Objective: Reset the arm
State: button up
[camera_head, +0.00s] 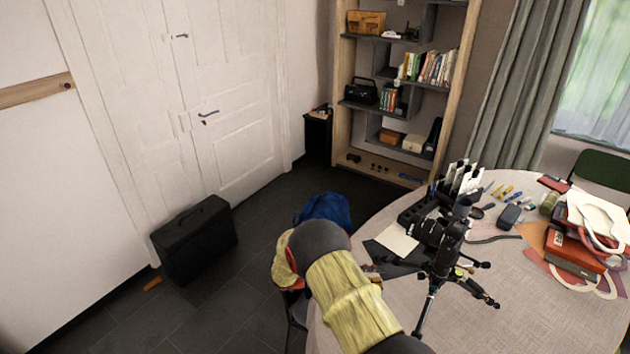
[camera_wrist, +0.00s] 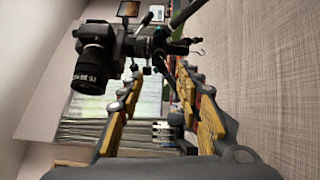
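My arm reaches over the near left edge of the round table (camera_head: 480,315). In the wrist view my gripper (camera_wrist: 160,72) is open, its two yellow-padded fingers apart with nothing between them. In the head view the gripper is mostly hidden by my arm, with a small part showing left of the tripod. A black camera (camera_head: 432,232) sits on a black tripod (camera_head: 436,285) standing on the table. In the wrist view the camera (camera_wrist: 100,58) is beyond the left finger, and part of the tripod (camera_wrist: 172,46) shows ahead of the fingertips.
The table holds a black organizer (camera_head: 418,208), a white paper (camera_head: 397,241), pens, a dark mouse-like item (camera_head: 509,217) and a red box (camera_head: 574,250). A blue item (camera_head: 326,210) shows behind my arm. A black case (camera_head: 195,240) stands on the floor. A shelf (camera_head: 343,75) stands behind.

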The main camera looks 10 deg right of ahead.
jog(key=s+f+n+y, duration=0.3)
jog(key=s+f+n, duration=0.1)
jog(key=f, duration=0.2)
jog(key=s+a+r+g+y, duration=0.1)
jog(key=s+a+y, duration=0.4)
jog(key=s, duration=0.2)
jog(key=s+a+r+t+y, duration=0.2)
jog(key=s+r, duration=0.3)
jog(key=r, duration=0.4)
jog(key=s+a+r+m+t+y, duration=0.1)
jog(key=s+a+r+t+y, duration=0.2)
jog(key=r, duration=0.7)
jog(key=s+a+r+m+t+y, duration=0.1)
jog(key=s+a+r+t+y, duration=0.2)
jog(key=s+r+t, duration=0.3)
jog(key=shift+s+a+r+y, duration=0.15)
jog(key=shift+s+r+y, duration=0.45)
jog(key=shift+r, duration=1.55)
jog(key=shift+w, duration=0.1)
